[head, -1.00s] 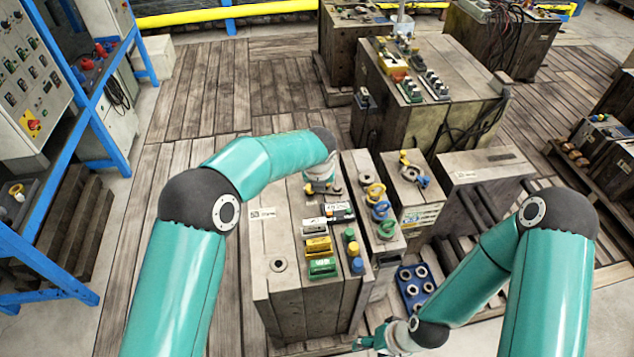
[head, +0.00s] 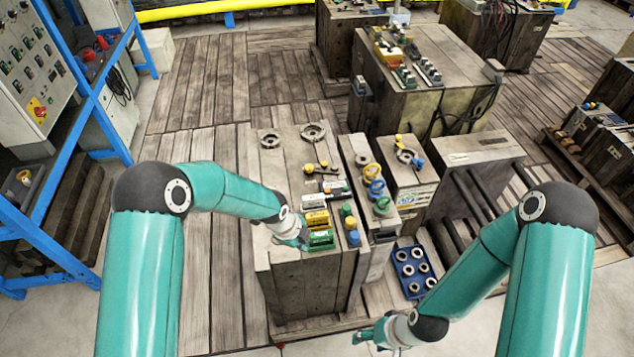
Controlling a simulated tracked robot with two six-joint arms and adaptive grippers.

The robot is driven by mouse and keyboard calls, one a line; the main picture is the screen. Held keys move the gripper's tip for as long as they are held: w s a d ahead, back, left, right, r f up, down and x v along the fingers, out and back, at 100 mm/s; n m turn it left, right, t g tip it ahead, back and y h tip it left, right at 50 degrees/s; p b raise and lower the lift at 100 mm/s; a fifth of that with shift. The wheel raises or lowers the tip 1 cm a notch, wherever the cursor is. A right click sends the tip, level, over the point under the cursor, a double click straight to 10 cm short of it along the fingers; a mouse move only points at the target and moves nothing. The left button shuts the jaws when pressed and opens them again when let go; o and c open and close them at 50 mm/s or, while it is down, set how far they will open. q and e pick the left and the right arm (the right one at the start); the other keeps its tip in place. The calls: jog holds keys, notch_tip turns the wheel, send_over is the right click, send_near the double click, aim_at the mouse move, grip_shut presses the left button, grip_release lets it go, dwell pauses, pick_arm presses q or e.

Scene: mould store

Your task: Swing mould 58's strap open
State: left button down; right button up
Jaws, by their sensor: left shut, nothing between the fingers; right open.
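The nearest large mould (head: 312,285) is a worn grey-brown steel block in the middle of the head view. Its number is too small to read, so I cannot tell whether it is mould 58. A small dark bar with yellow knobs (head: 322,168) lies on its top near the back; I cannot tell whether it is the strap. My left gripper (head: 297,240) is shut and empty at the mould's top, close beside the green connector block (head: 321,240); contact is unclear. My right gripper (head: 372,335) is open, low in front of the mould's right side.
White and yellow (head: 317,219) blocks and coloured caps (head: 352,237) crowd the mould's top right. A narrow mould with coloured rings (head: 376,188) stands to the right. A blue tray of rings (head: 411,268) sits lower right. A blue rack (head: 85,110) stands left; planks between are clear.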

pick_arm(q)
jog(key=s+a+f+n+h, duration=0.1)
jog(key=s+a+f+n, duration=0.2)
jog(key=s+n, duration=0.65)
jog(key=s+a+f+n, duration=0.3)
jog(key=s+n, duration=0.6)
jog(key=n, duration=0.1)
jog(key=s+a+f+n+g+b, duration=0.1)
jog(key=s+f+n+b, duration=0.3)
jog(key=f+b, duration=0.5)
jog(key=shift+s+a+f+n+b, duration=0.2)
jog(key=shift+f+n+b, duration=0.05)
jog(key=shift+n+b, duration=0.3)
jog(key=shift+r, duration=0.1)
